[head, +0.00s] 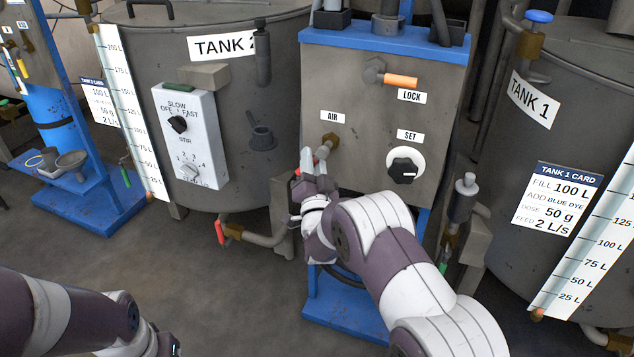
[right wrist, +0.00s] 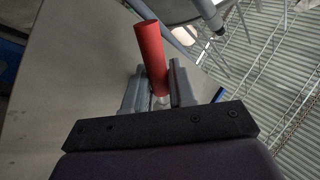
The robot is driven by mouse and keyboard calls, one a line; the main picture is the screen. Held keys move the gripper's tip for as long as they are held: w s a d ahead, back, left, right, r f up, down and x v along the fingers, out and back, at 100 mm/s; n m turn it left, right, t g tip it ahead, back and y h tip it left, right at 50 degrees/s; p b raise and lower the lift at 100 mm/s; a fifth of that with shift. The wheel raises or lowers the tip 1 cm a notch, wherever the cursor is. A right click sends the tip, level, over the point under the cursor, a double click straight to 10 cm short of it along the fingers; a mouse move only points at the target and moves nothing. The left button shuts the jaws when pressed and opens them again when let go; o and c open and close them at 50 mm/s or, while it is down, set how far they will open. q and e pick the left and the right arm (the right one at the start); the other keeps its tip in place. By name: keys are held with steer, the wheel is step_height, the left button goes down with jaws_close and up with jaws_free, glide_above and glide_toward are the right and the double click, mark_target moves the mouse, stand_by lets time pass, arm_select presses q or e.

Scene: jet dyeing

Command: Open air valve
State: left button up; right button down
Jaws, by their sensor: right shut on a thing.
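The air valve (head: 329,143) is a brass fitting under the AIR label (head: 332,117), on the front of the grey control panel (head: 340,80). My right gripper (head: 315,162) is at this valve, and its hand hides most of the handle. In the right wrist view, the red valve handle (right wrist: 150,48) stands between the two grey fingers of the gripper (right wrist: 159,88), which are shut on it. The handle's outer end sticks out beyond the fingers. Of my left arm (head: 70,315), only links show at the lower left; its fingers are out of view.
The panel also holds the orange LOCK handle (head: 400,82) and the black SET knob (head: 404,170). Tank 2 (head: 240,90) with its stir box (head: 190,135) stands left, and tank 1 (head: 570,100) right. A red-handled drain valve (head: 220,232) sits low on the left.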

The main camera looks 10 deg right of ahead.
steer(key=m+h+b, duration=0.2)
steer(key=m+b, duration=0.1)
steer(key=m, duration=0.1)
steer(key=r+m+h+b, duration=0.1)
steer(key=m+h+b, duration=0.2)
steer(key=m, duration=0.1)
steer(key=a+m+h+b, duration=0.1)
steer(key=m+h+b, duration=0.2)
steer(key=m+b, duration=0.1)
steer(key=shift+w+a+r, duration=0.1)
steer(key=shift+w+r, duration=0.1)
steer(key=shift+w, duration=0.15)
steer(key=shift+r+m+g+h+b, duration=0.15)
steer(key=shift+m+h+b, duration=0.2)
steer(key=shift+m, duration=0.25)
steer(key=shift+r+m+g+h+b, duration=0.15)
steer(key=shift+m+h+b, duration=0.1)
steer(key=shift+m+h, duration=0.3)
steer(key=shift+r+m+g+h+b, duration=0.35)
steer(key=shift+m+h+b, duration=0.25)
steer(key=shift+m, duration=0.45)
steer(key=c, duration=1.1)
jaws_free()
steer(key=shift+r, duration=0.1)
steer(key=shift+s+a+p, duration=0.25)
steer(key=shift+p, duration=0.1)
steer(key=p+v, duration=0.4)
steer(key=v, duration=0.8)
